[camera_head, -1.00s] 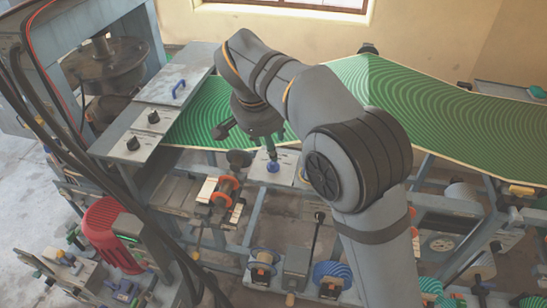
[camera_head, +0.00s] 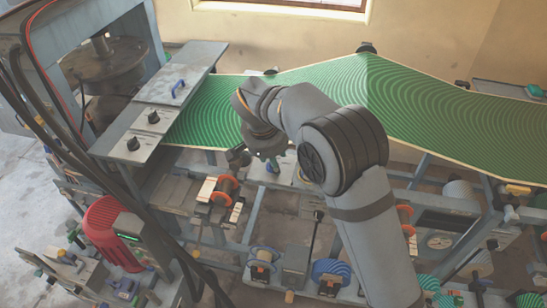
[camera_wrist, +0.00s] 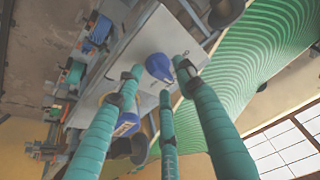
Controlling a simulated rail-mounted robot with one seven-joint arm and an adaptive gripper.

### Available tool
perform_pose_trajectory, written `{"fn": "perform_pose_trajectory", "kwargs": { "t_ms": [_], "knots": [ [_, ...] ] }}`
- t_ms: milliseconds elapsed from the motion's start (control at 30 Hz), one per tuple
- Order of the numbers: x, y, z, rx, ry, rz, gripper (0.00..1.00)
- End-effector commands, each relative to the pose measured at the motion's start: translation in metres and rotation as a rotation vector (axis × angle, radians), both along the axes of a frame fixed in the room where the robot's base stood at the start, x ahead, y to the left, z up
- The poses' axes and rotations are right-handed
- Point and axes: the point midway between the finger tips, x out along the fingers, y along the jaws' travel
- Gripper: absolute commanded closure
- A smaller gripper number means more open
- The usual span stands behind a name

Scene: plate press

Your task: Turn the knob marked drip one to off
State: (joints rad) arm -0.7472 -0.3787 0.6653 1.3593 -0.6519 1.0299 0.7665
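In the wrist view a blue rounded knob (camera_wrist: 158,66) stands on a pale panel (camera_wrist: 142,42), just beyond my fingertips. My gripper (camera_wrist: 160,83) has three teal fingers spread apart around the line to this knob, with nothing visible between them. A second blue part (camera_wrist: 126,124) shows partly behind the left finger. I cannot read a drip one mark on either.
The green patterned web (camera_head: 440,110) runs close behind my arm. Orange-flanged spools (camera_head: 226,188) and a red motor (camera_head: 103,232) stand lower left.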

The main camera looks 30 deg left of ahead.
Motion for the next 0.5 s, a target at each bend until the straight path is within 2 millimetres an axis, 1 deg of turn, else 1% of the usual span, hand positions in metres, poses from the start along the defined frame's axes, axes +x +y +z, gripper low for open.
{"fn": "perform_pose_trajectory", "kwargs": {
  "t_ms": [67,500],
  "knots": [
    [0.0000,-0.0001,0.0001,0.000,0.000,0.000,0.65],
    [0.0000,0.0001,0.0004,0.000,-0.001,0.001,0.91]
  ]
}}
